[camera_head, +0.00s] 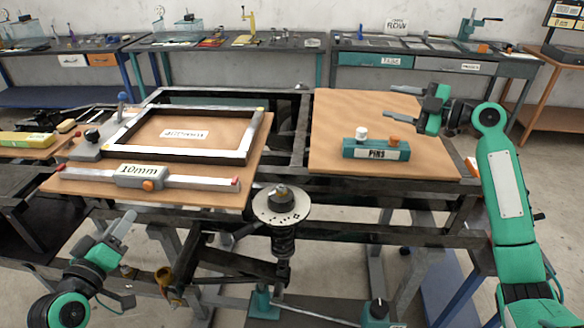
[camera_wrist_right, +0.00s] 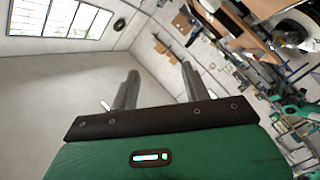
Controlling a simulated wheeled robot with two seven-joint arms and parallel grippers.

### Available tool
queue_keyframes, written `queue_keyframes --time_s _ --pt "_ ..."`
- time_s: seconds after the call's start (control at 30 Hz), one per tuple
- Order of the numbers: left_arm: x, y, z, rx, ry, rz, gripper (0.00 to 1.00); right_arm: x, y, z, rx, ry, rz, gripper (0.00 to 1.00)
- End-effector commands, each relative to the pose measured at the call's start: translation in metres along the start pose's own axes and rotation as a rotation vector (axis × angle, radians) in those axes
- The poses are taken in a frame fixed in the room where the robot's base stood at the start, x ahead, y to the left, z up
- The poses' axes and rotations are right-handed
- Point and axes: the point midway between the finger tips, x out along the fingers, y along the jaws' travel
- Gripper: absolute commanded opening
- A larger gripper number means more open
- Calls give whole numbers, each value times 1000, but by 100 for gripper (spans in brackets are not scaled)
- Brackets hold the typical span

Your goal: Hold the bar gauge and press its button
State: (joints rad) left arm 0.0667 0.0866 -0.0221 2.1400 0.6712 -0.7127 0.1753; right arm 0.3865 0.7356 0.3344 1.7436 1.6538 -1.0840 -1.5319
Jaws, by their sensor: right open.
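The bar gauge (camera_head: 197,181) lies along the front of the left wooden board in the head view. It is a long silver bar with red ends and a grey middle block (camera_head: 130,176) marked "10mm". An orange round button (camera_head: 148,185) is on the block's front. My left gripper (camera_head: 121,222) is low at the front left, below and apart from the gauge; its jaw gap is unclear. My right gripper (camera_head: 430,106) is open and empty above the right board, far from the gauge. Its two parted fingers show in the right wrist view (camera_wrist_right: 160,86).
A silver rectangular frame (camera_head: 245,130) lies behind the gauge, with a grey clamp-like block (camera_head: 92,148) at its left. A green "PINS" block (camera_head: 376,151) stands on the right board (camera_head: 340,115). A spring assembly (camera_head: 281,210) stands in front between the boards. Benches line the back wall.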

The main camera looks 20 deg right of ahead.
Motion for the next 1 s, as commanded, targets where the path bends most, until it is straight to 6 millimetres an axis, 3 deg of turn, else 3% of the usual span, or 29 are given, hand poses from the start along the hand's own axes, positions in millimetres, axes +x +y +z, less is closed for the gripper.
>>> queue_keyframes --time_s 0.13,0.23,0.7,0.8,1.0 --pt "0 0 0 0 0 0 36 23 -8 -56 -53 200 -52 47" --pt "0 0 0 0 0 0 36 48 -32 -81 20 252 -142 47" --pt "0 0 0 0 0 0 36 131 -165 -108 530 32 -479 47" --pt "0 0 0 0 0 0 36 140 -189 -112 614 -22 -524 47" --pt "0 0 0 0 0 0 36 149 -218 -118 714 -94 -569 47"
